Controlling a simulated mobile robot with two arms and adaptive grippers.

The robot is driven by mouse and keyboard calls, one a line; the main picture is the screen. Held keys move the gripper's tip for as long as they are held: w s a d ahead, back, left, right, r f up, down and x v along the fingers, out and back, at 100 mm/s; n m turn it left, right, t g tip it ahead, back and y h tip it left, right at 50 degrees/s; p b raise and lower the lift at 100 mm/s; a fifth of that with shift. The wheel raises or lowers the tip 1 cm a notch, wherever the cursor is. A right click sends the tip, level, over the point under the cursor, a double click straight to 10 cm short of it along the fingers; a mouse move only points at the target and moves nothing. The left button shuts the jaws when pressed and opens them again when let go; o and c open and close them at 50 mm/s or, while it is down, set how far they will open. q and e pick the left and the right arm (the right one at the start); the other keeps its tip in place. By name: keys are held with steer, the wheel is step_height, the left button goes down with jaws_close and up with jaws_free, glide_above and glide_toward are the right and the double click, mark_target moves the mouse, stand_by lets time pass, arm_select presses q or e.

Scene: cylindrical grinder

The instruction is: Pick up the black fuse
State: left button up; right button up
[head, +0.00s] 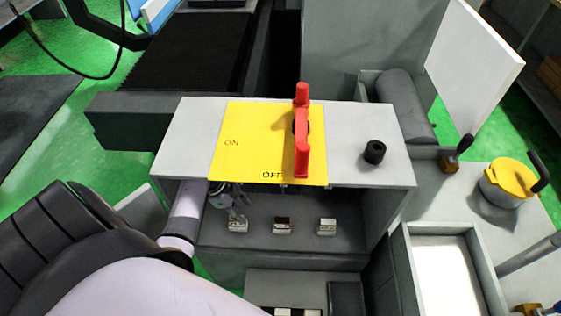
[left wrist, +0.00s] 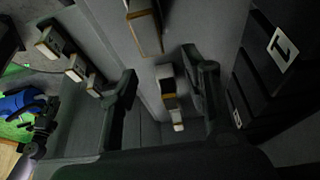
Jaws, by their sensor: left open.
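In the head view my left gripper (head: 228,199) reaches from the left into the grey box under the yellow panel, mostly hidden. In the left wrist view my left gripper (left wrist: 161,64) is open, with its two dark fingers spread. A small block with a pale end and dark middle (left wrist: 168,96) shows between and beyond the fingers; I cannot tell whether it is the black fuse. Three small pale holders stand in a row inside the box; the middle one (head: 283,226) has a dark top. I see no grip on anything. My right gripper is not in view.
The box top carries a yellow ON/OFF panel (head: 240,150) with a red lever (head: 302,140) and a black knob (head: 374,152). A dark block (head: 345,298) sits low in front. A yellow-lidded pot (head: 507,185) and a white-bottomed tray (head: 482,240) are at right.

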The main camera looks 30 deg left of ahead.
mark_target(283, 220)
arm_select(q)
steer(key=w+d, duration=0.1)
steer(key=d, duration=0.1)
steer(key=w+d+p, duration=0.1)
steer(key=w+d, duration=0.1)
steer(key=d, duration=0.1)
steer(key=w+d+p, duration=0.1)
steer(key=d, duration=0.2)
steer(key=shift+w+d+r, duration=0.2)
steer(key=shift+w+d, duration=0.05)
steer(key=shift+w, duration=0.1)
steer(key=shift+w+d, duration=0.2)
steer(key=shift+d, duration=0.15)
steer(key=shift+w+d, duration=0.25)
steer(key=shift+d, duration=0.25)
steer(key=x, duration=0.4)
steer(key=shift+w+f, duration=0.15)
steer(key=shift+f, duration=0.35)
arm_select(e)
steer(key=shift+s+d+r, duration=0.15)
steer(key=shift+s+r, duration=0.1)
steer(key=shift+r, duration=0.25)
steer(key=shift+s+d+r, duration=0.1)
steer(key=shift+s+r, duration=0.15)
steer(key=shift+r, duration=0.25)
arm_select(q)
steer(key=shift+d, duration=0.1)
steer(key=shift+c, duration=0.2)
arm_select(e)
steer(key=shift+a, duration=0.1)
